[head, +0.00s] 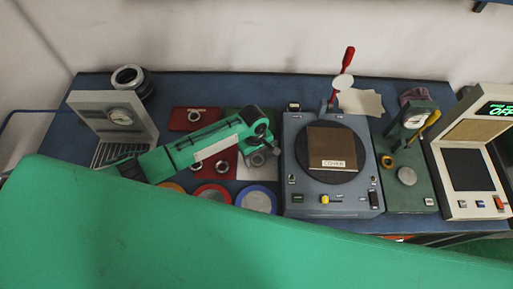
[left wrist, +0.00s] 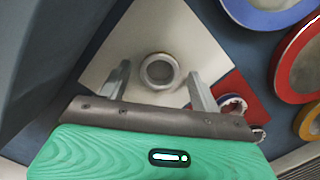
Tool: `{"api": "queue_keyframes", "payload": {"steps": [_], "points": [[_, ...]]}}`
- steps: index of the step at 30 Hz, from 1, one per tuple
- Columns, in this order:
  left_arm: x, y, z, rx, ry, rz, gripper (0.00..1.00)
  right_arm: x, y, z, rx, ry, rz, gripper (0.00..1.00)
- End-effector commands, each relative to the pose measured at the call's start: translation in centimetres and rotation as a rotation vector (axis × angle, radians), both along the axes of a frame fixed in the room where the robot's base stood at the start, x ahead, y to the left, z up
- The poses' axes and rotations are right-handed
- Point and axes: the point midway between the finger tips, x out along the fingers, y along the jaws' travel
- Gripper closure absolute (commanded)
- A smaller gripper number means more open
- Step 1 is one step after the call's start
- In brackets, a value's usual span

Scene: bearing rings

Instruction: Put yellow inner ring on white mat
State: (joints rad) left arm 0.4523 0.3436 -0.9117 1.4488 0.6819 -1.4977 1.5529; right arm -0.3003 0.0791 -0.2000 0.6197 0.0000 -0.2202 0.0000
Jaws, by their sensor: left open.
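A white mat (head: 245,172) lies beneath my left gripper (head: 264,142) in the head view. In the left wrist view the white mat (left wrist: 188,42) fills the middle. A small ring (left wrist: 158,87) lies flat on it and looks silver-grey, not yellow. My left gripper (left wrist: 158,80) is open, with one finger on each side of the ring and gaps between. A yellow round tray (left wrist: 309,122) is at the right edge of that view, partly cut off; it also shows in the head view (head: 172,187), mostly hidden by my arm. My right gripper is not in view.
Red (head: 219,189) and blue (head: 248,203) round trays stand before the mats. Red mats (head: 180,123) with rings are left. A blue-grey machine (head: 297,185) with a cover plate is close right. A green press (head: 415,195) holds a small yellow-gold ring (head: 386,161).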

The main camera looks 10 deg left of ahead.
Motion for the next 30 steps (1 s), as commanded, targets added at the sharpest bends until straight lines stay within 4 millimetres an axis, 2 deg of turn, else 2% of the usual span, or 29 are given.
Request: {"api": "queue_keyframes", "payload": {"steps": [5,12,16,21,30], "points": [[0.3,0.2,2.7,-0.002,-0.004,-0.001,0.36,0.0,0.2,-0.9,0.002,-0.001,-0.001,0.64],[0.8,0.6,7.9,-0.003,-0.004,-0.001,0.36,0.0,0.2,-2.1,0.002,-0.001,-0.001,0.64],[0.9,0.8,10.0,-0.002,-0.002,0.0,0.36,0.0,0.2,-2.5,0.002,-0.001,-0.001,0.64],[1.1,0.9,11.5,-0.002,-0.001,0.0,0.36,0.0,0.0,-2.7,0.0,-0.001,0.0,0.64],[1.0,1.0,11.7,-0.001,0.0,0.001,0.36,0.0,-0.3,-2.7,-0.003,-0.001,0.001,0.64]]}}
